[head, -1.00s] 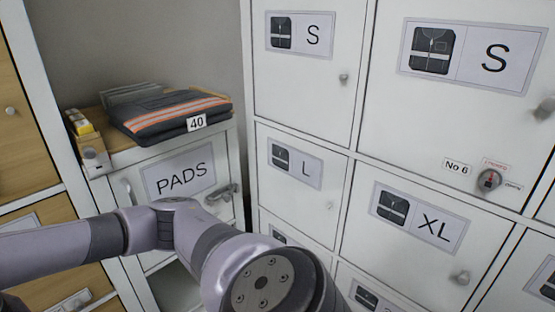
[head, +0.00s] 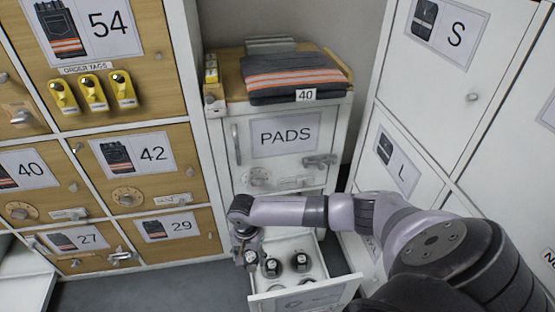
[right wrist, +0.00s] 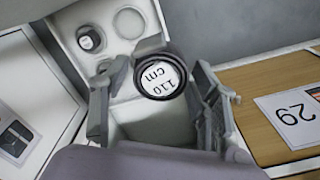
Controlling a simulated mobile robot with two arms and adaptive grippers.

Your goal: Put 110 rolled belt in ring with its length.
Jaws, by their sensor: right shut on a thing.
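My right gripper (head: 248,248) is over the left side of an open drawer (head: 345,291) under the PADS door. It is shut on a rolled belt, the 110 rolled belt (right wrist: 160,77), dark with a white top that reads "110 cm", upside down in the right wrist view. Two other rolled belts (head: 271,267) (head: 300,261) stand in the drawer; their print is too small to read. The right wrist view shows one rolled belt (right wrist: 90,39) and an empty round ring (right wrist: 129,22) beside it. Ring labels are not readable. My left gripper is out of view.
Wooden lockers (head: 130,165) stand to the left and white lockers (head: 440,90) to the right, close around the drawer. Grey floor shows at the lower left.

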